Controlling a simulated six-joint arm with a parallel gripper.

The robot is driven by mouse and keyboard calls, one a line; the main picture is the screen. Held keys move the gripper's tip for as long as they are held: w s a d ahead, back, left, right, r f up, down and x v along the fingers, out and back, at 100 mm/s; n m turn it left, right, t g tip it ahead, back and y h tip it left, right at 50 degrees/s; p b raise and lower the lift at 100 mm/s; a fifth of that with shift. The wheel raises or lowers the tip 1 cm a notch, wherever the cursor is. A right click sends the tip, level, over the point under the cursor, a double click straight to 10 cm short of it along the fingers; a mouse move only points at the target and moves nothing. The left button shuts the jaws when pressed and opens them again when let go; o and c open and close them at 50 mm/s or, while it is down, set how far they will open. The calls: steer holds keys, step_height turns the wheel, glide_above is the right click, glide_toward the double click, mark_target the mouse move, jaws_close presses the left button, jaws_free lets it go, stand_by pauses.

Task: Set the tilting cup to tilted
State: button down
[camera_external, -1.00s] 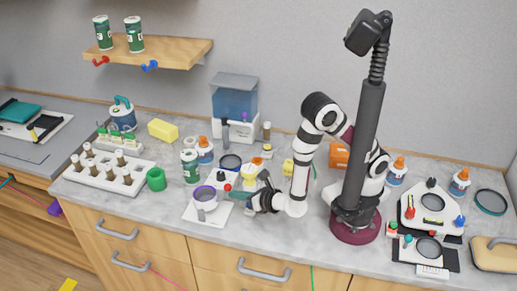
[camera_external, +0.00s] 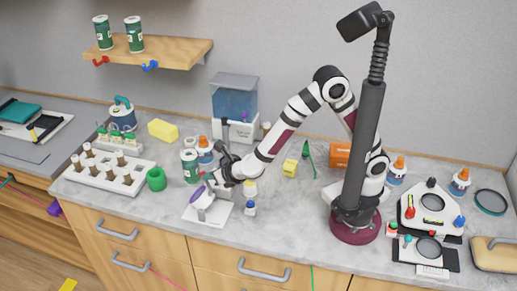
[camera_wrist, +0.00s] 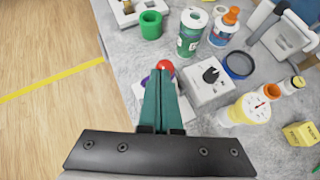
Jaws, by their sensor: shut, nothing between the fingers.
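The tilting cup (camera_external: 204,201) is white with a purple rim and stands on a flat white base (camera_external: 221,211) near the counter's front edge. In the external view it leans left, its rim turned to the left. My gripper (camera_external: 209,180) is shut and empty, just above and right of the cup. In the wrist view the green fingers (camera_wrist: 162,78) are pressed together and hide most of the cup; a little purple rim (camera_wrist: 145,80) shows to their left. A red knob (camera_wrist: 165,66) shows just beyond the fingertips. I cannot tell whether the fingers touch the cup.
A green-labelled jar (camera_external: 190,167) and a green ring-shaped cup (camera_external: 156,179) stand left of the gripper. A white box with a dark lever (camera_wrist: 207,85) is close right of the fingers. A white rack (camera_external: 110,170) lies further left.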

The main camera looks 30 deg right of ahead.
steer(key=shift+w+a, duration=0.3)
steer(key=shift+w+r, duration=0.1)
stand_by(0.3)
step_height(320, 180, up, 9)
steer(key=s, duration=0.2)
steer(key=shift+s+d, duration=0.2)
steer(key=shift+d, duration=0.2)
